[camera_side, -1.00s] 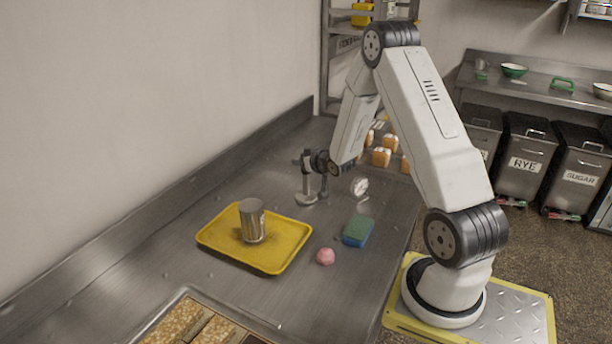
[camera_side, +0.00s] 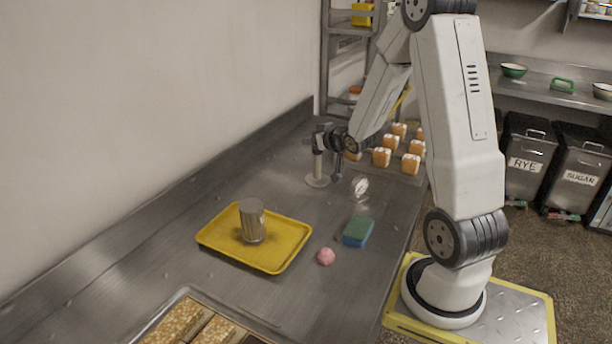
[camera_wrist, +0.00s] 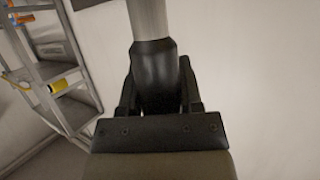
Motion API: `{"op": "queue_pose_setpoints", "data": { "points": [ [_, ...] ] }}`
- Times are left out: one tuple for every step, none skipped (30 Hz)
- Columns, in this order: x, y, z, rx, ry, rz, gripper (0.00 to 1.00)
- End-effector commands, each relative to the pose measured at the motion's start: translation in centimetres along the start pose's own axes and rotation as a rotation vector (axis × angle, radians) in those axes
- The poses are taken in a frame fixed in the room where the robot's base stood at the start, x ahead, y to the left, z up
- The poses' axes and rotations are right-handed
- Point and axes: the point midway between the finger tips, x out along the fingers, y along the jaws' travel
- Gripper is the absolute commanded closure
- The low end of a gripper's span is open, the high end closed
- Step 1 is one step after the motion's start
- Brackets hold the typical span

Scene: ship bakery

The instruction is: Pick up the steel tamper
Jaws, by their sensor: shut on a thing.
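The steel tamper has a black handle (camera_wrist: 155,75) and a pale steel shaft, which shows at the top of the wrist view (camera_wrist: 148,18). In the side view its shaft and round base (camera_side: 317,179) hang below my gripper (camera_side: 327,138), near the back of the counter. My gripper is shut on the black handle, with a finger on each side of it in the wrist view (camera_wrist: 157,95). The tamper looks upright. I cannot tell for sure whether its base clears the counter.
A yellow tray (camera_side: 213,238) holds a metal can (camera_side: 252,221). A blue-green sponge (camera_side: 358,231), a pink lump (camera_side: 325,256) and a small clear object (camera_side: 359,186) lie nearby. Several orange-and-white items (camera_side: 382,157) stand behind my gripper, beside a tall rack (camera_side: 326,60).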

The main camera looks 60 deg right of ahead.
Motion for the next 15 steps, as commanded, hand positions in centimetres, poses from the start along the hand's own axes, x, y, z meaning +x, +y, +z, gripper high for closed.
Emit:
{"op": "queue_pose_setpoints", "data": {
  "points": [
    [-0.9, 0.0, -0.1, 0.0, 0.004, 0.001, 1.0],
    [-1.5, -0.1, -0.1, -0.001, 0.003, 0.001, 1.0],
    [-2.1, -0.1, -0.2, -0.001, 0.004, 0.002, 1.0],
    [-2.6, -0.1, -0.2, 0.0, 0.003, 0.002, 1.0],
    [-3.0, -0.1, -0.2, 0.0, 0.005, 0.002, 1.0],
    [-3.6, -0.2, -0.2, 0.0, 0.003, 0.002, 1.0],
    [-4.1, -0.2, -0.2, 0.0, 0.004, 0.001, 1.0],
    [-4.5, -0.3, -0.2, 0.0, 0.003, 0.001, 1.0],
    [-5.0, -0.3, -0.3, 0.0, 0.004, 0.001, 1.0],
    [-5.4, -0.3, -0.2, 0.0, 0.004, 0.001, 1.0],
    [-5.8, -0.3, -0.2, 0.0, 0.004, 0.002, 1.0],
    [-6.2, -0.3, -0.2, 0.0, 0.004, 0.002, 1.0],
    [-6.5, -0.4, -0.2, 0.0, 0.003, 0.002, 1.0],
    [-6.8, -0.4, -0.2, -0.001, 0.003, 0.001, 1.0],
    [-7.1, -0.4, -0.2, -0.001, 0.003, 0.001, 1.0]
  ]
}}
